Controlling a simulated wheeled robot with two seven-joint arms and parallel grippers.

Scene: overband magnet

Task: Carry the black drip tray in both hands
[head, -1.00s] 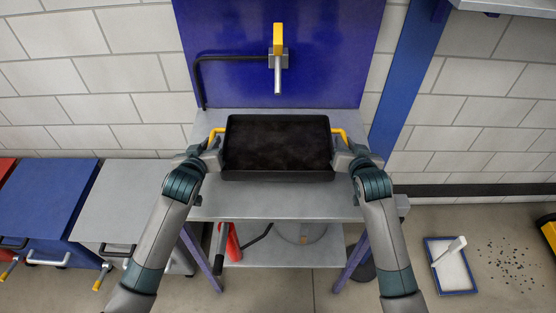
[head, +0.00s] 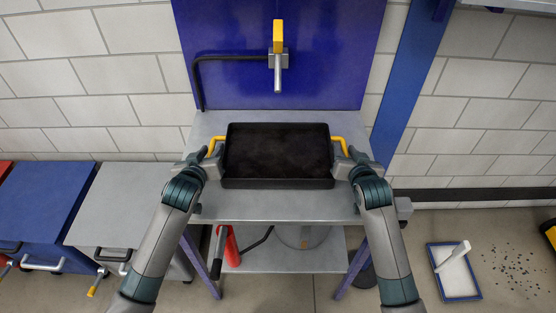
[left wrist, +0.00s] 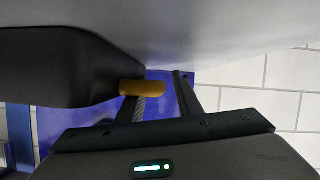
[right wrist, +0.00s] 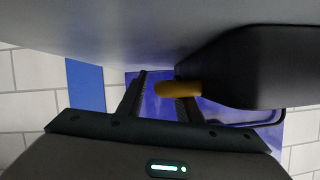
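The black drip tray (head: 277,184) is a wide, dark, shallow pan with a yellow handle at each end. In the head view it appears to rest level on the grey bench top (head: 270,208). My left gripper (left wrist: 162,88) is at the left yellow handle (left wrist: 142,88). Its fingers are apart, and the handle end overlaps the finger nearer the tray. My right gripper (right wrist: 161,90) is at the right yellow handle (right wrist: 178,88), also with fingers apart and the handle over the finger nearer the tray. Whether either finger touches its handle I cannot tell.
A yellow-topped spout (head: 278,55) stands on the blue panel (head: 340,60) behind the tray. Blue (head: 45,205) and grey (head: 120,205) cabinets stand at left. A red object (head: 231,245) is under the bench. A blue-edged tray (head: 432,262) lies on the floor at right, beside scattered bits.

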